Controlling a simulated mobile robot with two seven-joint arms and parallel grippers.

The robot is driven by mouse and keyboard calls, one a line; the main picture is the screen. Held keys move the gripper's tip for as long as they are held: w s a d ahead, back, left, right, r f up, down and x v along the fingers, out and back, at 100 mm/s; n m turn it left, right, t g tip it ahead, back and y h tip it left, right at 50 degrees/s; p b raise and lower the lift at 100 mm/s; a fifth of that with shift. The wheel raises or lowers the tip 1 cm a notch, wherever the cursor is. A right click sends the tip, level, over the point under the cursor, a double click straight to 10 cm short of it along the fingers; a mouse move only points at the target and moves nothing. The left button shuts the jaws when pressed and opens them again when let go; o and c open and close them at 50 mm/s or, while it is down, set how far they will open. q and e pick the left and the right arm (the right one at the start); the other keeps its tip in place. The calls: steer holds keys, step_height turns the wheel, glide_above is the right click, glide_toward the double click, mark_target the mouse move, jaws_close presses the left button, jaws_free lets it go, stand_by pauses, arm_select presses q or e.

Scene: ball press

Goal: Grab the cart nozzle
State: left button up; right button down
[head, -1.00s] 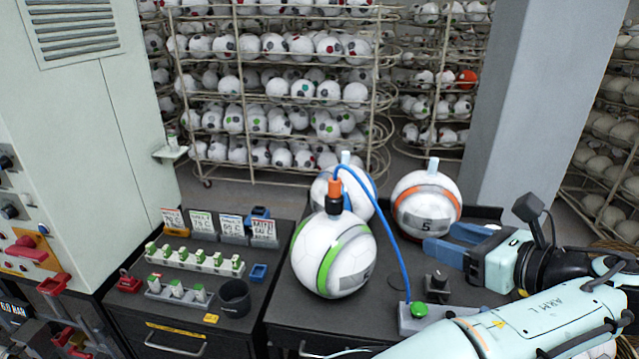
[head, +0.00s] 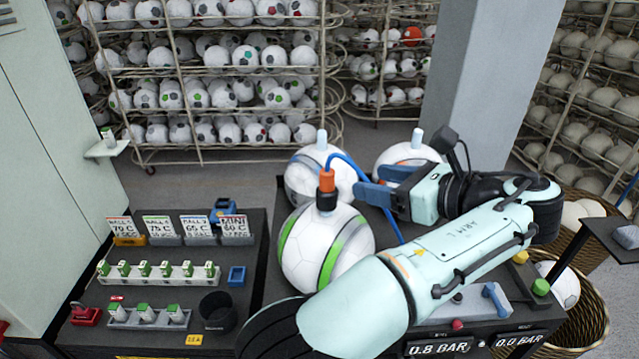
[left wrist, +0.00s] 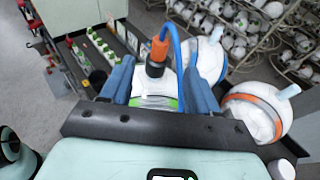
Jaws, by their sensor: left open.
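The cart nozzle (head: 327,188), orange on top and black below, stands upright on top of the green-striped white ball (head: 300,257), with a blue hose rising from it. It also shows in the left wrist view (left wrist: 157,58). My left gripper (head: 374,182) is open just right of the nozzle in the head view, its two blue fingers pointing at it. In the left wrist view the nozzle stands between the lines of the two fingers; I cannot tell whether its body is inside the jaws. My left forearm hides part of the ball and hose. My right gripper is not in view.
A blue-marked ball (head: 318,172) and an orange-striped ball (left wrist: 254,117) stand behind, close to the gripper. A dark side table (head: 250,308) holds label cards, green-topped valves and a black cup (head: 217,310). Pressure displays (head: 440,347) sit at the cart's front. Ball racks stand behind.

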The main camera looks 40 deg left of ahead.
mark_target(331, 173)
arm_select(q)
steer(key=x, duration=1.2)
steer(key=shift+w+a+f, duration=0.1)
steer(key=shift+w, duration=0.05)
steer(key=c, duration=1.1)
